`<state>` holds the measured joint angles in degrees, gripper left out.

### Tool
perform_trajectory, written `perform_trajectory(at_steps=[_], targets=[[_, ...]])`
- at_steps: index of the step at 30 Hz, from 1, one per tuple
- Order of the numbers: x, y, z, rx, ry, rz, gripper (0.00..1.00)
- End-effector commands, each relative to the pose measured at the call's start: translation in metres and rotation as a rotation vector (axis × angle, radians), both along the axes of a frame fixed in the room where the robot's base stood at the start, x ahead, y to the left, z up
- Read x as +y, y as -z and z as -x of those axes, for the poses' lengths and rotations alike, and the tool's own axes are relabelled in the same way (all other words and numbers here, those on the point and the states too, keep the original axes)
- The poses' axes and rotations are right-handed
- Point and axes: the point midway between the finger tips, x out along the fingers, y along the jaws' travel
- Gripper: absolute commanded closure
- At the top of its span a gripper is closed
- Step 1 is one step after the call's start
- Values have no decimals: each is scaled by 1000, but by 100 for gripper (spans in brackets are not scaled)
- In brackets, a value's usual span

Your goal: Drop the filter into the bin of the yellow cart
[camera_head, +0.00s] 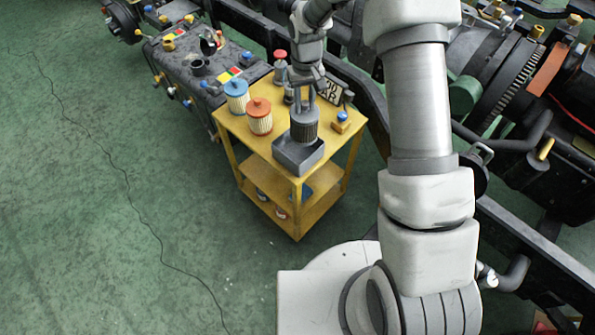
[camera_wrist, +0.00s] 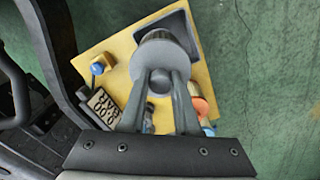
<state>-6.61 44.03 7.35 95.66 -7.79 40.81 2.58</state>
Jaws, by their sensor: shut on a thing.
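The filter (camera_head: 304,131) is a dark ribbed cylinder with a grey top. My gripper (camera_head: 304,100) is shut on it from above. The yellow cart (camera_head: 262,150) carries a dark grey square bin (camera_head: 299,160) at its front corner. In the head view the filter's lower end overlaps the bin's opening; whether it is inside the rim or just above it I cannot tell. In the wrist view the filter (camera_wrist: 163,54) sits between the fingers (camera_wrist: 160,82) and covers part of the bin (camera_wrist: 185,28).
A blue-capped filter (camera_head: 237,97) and an orange-capped filter (camera_head: 259,117) stand on the cart top left of the bin. A blue-knobbed block (camera_head: 342,122) stands to its right. A lettered plate (camera_wrist: 103,106) lies behind. Dark chassis rails (camera_head: 372,97) run behind the cart; green floor (camera_head: 100,230) is open at left.

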Motion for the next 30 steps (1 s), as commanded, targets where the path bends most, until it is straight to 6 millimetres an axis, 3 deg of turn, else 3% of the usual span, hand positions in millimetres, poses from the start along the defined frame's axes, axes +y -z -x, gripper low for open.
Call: perform_trajectory(at_steps=[3,11,12,17,26,30], targets=[[0,10,0,0,0,0,100],[0,10,0,0,0,0,100],[0,10,0,0,0,0,64],[0,10,0,0,0,0,35],[0,9,0,0,0,0,34],[0,-1,-1,-3,0,0,34]])
